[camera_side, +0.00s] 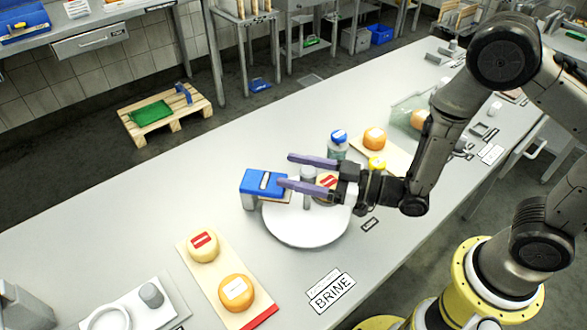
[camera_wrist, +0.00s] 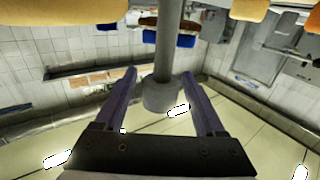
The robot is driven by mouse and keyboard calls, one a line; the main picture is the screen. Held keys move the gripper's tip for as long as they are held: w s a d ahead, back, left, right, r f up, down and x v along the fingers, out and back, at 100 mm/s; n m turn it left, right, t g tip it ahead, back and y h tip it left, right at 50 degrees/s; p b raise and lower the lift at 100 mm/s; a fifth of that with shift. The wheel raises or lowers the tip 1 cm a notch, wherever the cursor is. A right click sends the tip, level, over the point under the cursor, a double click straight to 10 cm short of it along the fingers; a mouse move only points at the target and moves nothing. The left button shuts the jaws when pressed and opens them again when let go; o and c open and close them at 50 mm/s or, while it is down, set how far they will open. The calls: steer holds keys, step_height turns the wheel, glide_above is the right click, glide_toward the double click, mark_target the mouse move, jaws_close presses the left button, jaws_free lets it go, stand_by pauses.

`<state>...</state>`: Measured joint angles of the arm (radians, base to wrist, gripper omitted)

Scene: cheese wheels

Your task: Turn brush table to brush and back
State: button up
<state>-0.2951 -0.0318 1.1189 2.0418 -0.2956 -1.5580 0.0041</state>
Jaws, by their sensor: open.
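The brush table is a round white turntable (camera_side: 305,232) with an upright grey post (camera_side: 308,174) on it. A cheese wheel with a red label (camera_side: 328,181) sits on it, partly hidden by my gripper. A blue brush (camera_side: 262,183) on a grey stand is at the table's left edge; it also shows in the wrist view (camera_wrist: 170,39). My gripper (camera_side: 285,170) is open, with long purple fingers pointing left, level with the post's top. In the wrist view the post's rounded end (camera_wrist: 160,95) is between the fingers (camera_wrist: 159,75), with gaps on both sides.
An orange cheese (camera_side: 374,138) is on a board behind. Two cheeses (camera_side: 203,246) (camera_side: 236,291) sit on a front-left board. A BRINE sign (camera_side: 332,291) lies in front.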

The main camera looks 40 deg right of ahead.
steer(key=shift+w+a, duration=0.25)
steer(key=shift+w, duration=0.1)
steer(key=shift+c, duration=0.4)
jaws_close()
stand_by(0.9)
